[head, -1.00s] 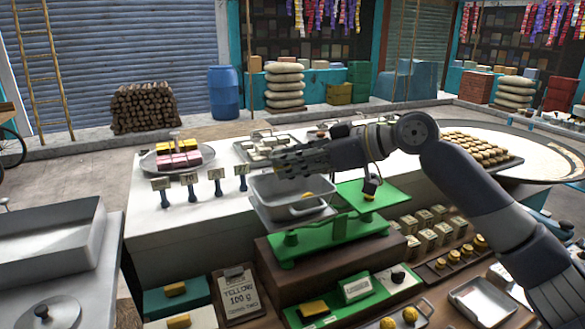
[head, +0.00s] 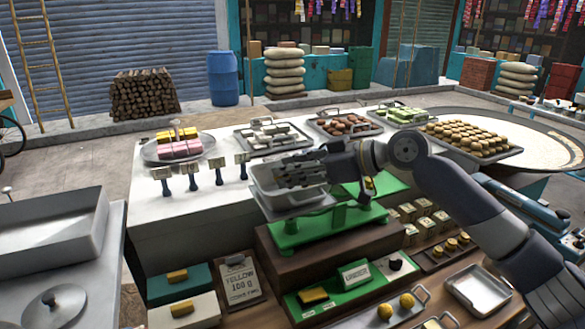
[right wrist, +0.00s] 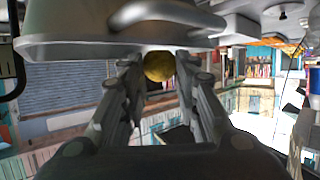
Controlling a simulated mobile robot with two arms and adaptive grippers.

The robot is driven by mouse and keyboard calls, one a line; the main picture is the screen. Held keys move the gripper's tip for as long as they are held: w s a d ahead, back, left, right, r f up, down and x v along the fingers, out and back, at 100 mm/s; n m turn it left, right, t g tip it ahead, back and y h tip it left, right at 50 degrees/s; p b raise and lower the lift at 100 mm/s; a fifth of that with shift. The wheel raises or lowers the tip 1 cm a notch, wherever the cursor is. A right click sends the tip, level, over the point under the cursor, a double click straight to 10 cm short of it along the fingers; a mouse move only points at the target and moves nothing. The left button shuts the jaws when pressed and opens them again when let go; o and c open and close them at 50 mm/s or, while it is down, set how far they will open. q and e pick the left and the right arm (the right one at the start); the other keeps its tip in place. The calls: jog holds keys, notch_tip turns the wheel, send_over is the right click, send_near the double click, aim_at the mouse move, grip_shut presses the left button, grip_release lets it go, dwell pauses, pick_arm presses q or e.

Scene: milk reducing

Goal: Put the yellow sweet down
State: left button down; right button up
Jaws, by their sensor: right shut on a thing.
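The yellow sweet (right wrist: 159,66) is a round ball between the fingertips of my right gripper (right wrist: 161,80) in the right wrist view. The gripper is shut on it, close by the rim of a grey metal pan. In the head view my right gripper (head: 285,172) is over the grey scale pan (head: 262,193) of the green balance (head: 320,222). The fingers hide the sweet and much of the pan's inside there. I cannot tell if the sweet touches the pan. My left gripper is not in view.
A card (head: 238,281) reading "YELLOW 100 g" stands below the scale. Small labelled stands (head: 217,171) line the counter left of the pan. Trays of sweets (head: 465,138) lie behind. Loose yellow balls (head: 407,300) sit at the front. A small weight (head: 369,186) is right of the pan.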

jog(key=o, duration=0.9)
jog(key=shift+f, duration=0.1)
jog(key=shift+r, duration=0.25)
jog(key=b+v, duration=0.3)
jog(key=v, duration=0.9)
jog(key=shift+r, duration=0.4)
dwell(1.2)
